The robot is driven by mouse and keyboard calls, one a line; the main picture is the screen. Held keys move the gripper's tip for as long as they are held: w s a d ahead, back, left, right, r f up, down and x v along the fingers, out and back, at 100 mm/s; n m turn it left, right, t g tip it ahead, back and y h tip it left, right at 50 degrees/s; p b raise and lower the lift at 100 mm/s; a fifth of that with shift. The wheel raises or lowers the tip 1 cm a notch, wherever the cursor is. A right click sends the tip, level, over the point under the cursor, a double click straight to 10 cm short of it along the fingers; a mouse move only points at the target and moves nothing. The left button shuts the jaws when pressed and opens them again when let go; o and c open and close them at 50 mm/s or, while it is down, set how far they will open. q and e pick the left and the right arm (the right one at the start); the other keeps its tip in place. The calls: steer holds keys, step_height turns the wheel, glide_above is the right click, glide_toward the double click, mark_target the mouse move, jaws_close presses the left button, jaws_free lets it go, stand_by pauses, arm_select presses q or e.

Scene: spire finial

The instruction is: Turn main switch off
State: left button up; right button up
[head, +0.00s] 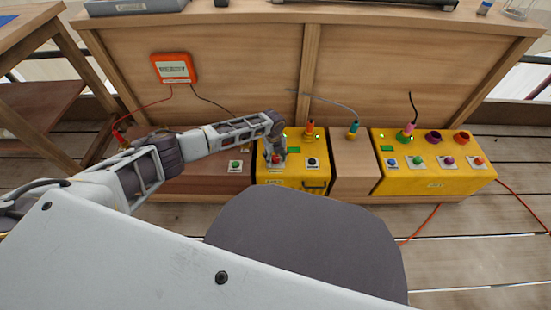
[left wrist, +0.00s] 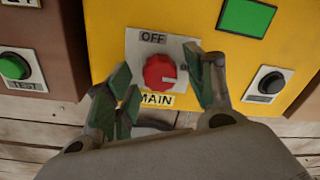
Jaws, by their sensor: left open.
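The main switch is a red rotary knob (left wrist: 160,72) on a light plate marked OFF above and MAIN below, on the front of a yellow box (left wrist: 112,30). In the head view the knob (head: 275,158) shows small at the end of my left arm. My left gripper (left wrist: 165,88) is open, with one finger to the left of the knob and the other to its right. I see no firm contact on the knob. Which way the knob points is not clear. My right gripper is in neither view.
A black button (left wrist: 267,85) sits right of the switch, and a green TEST button (left wrist: 14,67) on the brown box to the left. A second yellow box (head: 435,180) with several buttons stands further right. Wires rise from the boxes. An orange device (head: 174,68) hangs on the wooden panel.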

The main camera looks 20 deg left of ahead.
arm_select(q)
steer(key=shift+c, duration=0.4)
steer(key=c, duration=0.9)
steer(key=shift+c, duration=0.2)
